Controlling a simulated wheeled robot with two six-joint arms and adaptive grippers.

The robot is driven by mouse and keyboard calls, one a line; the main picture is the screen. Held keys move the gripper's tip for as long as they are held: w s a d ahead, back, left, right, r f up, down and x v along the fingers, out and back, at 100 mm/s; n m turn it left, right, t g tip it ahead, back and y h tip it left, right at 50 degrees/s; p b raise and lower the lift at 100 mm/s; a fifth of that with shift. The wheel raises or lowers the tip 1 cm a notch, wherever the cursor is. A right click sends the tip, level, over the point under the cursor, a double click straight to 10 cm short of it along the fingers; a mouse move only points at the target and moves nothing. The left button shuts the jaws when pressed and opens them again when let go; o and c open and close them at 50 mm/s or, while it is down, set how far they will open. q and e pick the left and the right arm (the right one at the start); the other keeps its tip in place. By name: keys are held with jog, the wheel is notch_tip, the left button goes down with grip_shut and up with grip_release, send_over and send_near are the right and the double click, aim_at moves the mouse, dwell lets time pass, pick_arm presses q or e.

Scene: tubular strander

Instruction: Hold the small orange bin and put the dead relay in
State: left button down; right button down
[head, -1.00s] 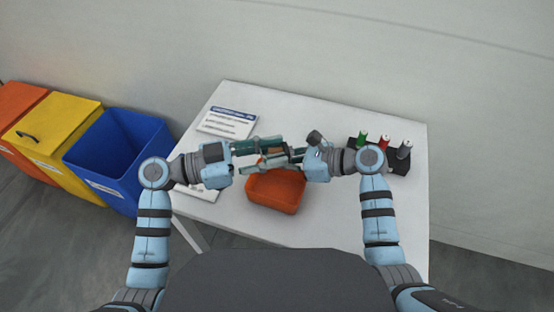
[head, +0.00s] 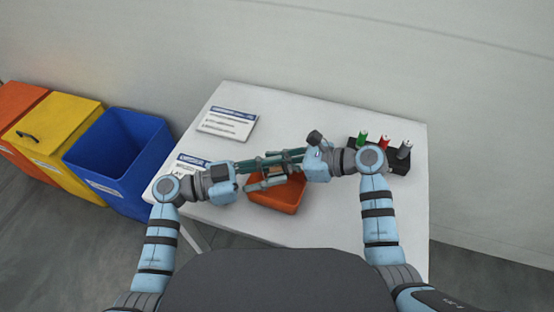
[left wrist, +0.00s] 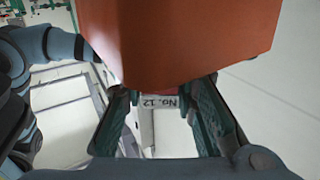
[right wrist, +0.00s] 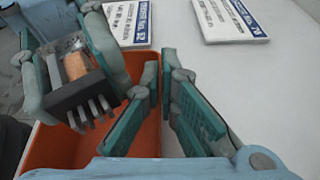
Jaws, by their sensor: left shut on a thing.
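The small orange bin (head: 277,197) stands on the white table, its inside partly hidden by my grippers in the head view. My left gripper (head: 272,172) is shut on the relay (right wrist: 76,68), which shows a clear case, a copper coil, a black base and pins. The relay is above the bin's opening in the right wrist view.
Blue (head: 118,150), yellow (head: 60,130) and orange (head: 18,105) large bins stand on the floor left of the table. Two printed cards (head: 228,122) lie on the table. A black rack (head: 392,158) with coloured cylinders stands right. The table's front right is clear.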

pick_arm(q)
jog(key=shift+s+f, duration=0.1)
jog(key=shift+f, duration=0.55)
jog(key=c, duration=1.4)
grip_release()
jog(key=shift+s, duration=0.1)
jog(key=shift+c, duration=0.2)
pick_arm(e)
jog(key=shift+s+r, duration=0.1)
jog(key=shift+s, duration=0.05)
pick_arm(q)
jog(key=shift+o, duration=1.1)
